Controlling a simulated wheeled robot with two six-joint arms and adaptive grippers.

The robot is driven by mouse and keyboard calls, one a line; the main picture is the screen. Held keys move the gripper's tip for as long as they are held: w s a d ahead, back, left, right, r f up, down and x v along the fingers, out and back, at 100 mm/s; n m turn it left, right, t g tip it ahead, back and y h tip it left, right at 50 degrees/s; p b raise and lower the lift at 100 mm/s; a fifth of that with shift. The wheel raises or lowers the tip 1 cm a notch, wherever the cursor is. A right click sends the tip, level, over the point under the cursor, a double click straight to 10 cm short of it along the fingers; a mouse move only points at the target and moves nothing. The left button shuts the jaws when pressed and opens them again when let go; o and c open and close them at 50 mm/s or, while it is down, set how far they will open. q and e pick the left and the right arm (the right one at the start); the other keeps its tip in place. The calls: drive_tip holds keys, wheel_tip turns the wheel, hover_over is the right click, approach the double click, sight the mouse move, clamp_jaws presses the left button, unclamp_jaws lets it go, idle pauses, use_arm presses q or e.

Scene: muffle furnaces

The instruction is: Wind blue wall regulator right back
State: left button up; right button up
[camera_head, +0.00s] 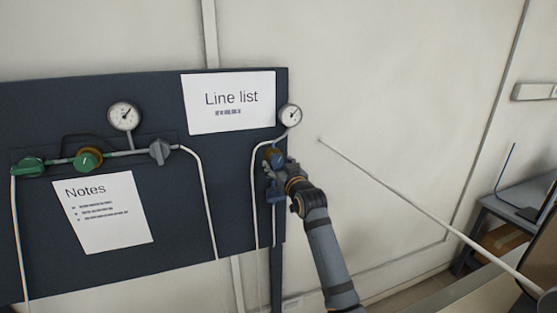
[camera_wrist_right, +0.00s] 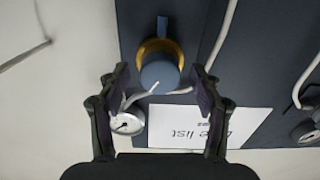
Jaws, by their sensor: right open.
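The blue wall regulator (camera_head: 274,156) is on the right edge of the dark panel, with a dial gauge (camera_head: 290,116) above it. In the wrist view its round blue knob (camera_wrist_right: 160,78) has an orange-brown ring behind it. My right gripper (camera_head: 279,180) reaches up to the regulator from below right and partly hides it. In the wrist view the right gripper (camera_wrist_right: 160,88) is open, one finger on each side of the knob. My left gripper is not in view.
A green regulator (camera_head: 88,160), a green valve (camera_head: 29,168), a grey valve (camera_head: 160,151) and another gauge (camera_head: 124,116) are on the dark panel (camera_head: 180,225). A thin pipe (camera_head: 254,205) runs down beside the blue regulator. A pale rod (camera_head: 420,204) slants across the right side.

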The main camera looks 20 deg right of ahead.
drive_tip(key=shift+w, duration=0.25)
drive_tip(key=c, duration=1.1)
drive_tip(key=shift+c, duration=0.2)
